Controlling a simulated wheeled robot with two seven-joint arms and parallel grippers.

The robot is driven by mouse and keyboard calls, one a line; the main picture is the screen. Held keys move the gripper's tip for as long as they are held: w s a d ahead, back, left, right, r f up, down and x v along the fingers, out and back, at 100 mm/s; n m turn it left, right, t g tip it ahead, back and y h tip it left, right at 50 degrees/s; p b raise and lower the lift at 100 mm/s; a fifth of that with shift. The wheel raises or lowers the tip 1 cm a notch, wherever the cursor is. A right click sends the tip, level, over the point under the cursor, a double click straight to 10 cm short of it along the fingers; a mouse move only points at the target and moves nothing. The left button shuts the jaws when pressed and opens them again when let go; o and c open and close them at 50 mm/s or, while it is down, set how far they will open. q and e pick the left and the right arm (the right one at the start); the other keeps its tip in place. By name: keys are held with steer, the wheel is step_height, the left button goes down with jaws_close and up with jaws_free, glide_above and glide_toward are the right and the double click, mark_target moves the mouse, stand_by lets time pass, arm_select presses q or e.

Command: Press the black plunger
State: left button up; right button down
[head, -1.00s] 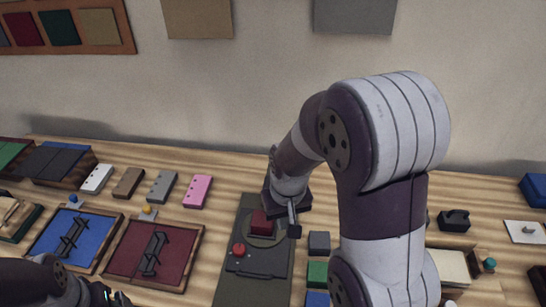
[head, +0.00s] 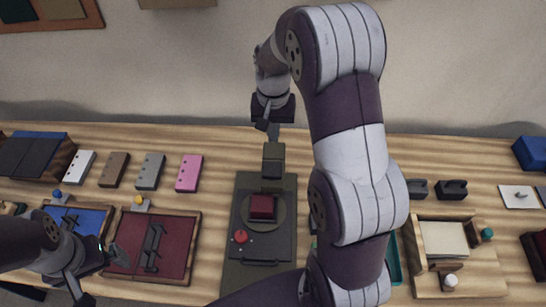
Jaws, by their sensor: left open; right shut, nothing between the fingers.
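A dark press (head: 232,275) stands mid-bench, with a dark red block (head: 262,206) on its round plate and a red knob (head: 240,236) at its front left. A dark upright post (head: 273,160) rises at its back; I cannot tell whether this is the black plunger. My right gripper (head: 267,127) is shut and empty, pointing down just above the post's top; I cannot tell whether they touch. My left gripper (head: 97,272) is open and empty above the trays at the left.
A blue tray (head: 101,216) and a maroon tray (head: 191,245) hold black racks. Coloured bars, including a pink one (head: 189,173), lie behind them. A wooden holder (head: 455,262) with cream sheets and small black pieces (head: 452,189) are at right. My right arm hides the bench right of the press.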

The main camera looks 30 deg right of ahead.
mark_target(274, 168)
step_height(274, 168, down, 10)
steer(key=p, duration=0.3)
steer(key=shift+s+f, duration=0.15)
steer(key=shift+f, duration=0.1)
steer(key=shift+s+f, duration=0.1)
steer(key=shift+f, duration=0.2)
